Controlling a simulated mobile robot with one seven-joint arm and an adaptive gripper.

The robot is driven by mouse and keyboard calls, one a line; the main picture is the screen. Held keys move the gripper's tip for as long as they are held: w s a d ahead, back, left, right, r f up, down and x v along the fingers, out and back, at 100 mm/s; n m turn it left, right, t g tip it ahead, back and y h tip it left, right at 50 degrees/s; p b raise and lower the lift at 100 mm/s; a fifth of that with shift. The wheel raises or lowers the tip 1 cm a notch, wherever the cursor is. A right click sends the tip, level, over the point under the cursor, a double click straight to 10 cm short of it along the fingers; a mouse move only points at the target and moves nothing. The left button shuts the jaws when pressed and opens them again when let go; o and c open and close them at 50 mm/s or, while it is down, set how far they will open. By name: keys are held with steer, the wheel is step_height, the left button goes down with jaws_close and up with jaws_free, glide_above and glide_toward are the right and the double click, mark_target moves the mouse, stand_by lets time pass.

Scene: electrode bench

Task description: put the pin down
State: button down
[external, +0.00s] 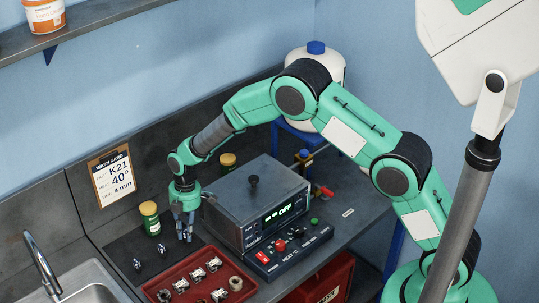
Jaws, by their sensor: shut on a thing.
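My gripper (185,232) points straight down at the right side of a dark mat (122,246), close to the left side of a grey box with a display. It is shut on the pin, which is too small and too covered by the fingers to make out. I cannot tell whether the pin touches the mat. Two small, shiny, dark upright pieces (162,250) stand on the mat to the left of my gripper.
A red tray (207,258) with several metal parts lies in front. The grey box reads OFF (255,205). A sink (88,292) is at the left.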

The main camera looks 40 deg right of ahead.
steer(key=shift+f, duration=0.1)
steer(key=c, duration=1.7)
jaws_free()
steer(key=shift+o, duration=0.2)
step_height(320, 180, up, 12)
steer(key=d, duration=0.1)
steer(key=shift+w+d, duration=0.15)
steer(key=shift+d, duration=0.15)
steer(key=shift+r, duration=0.2)
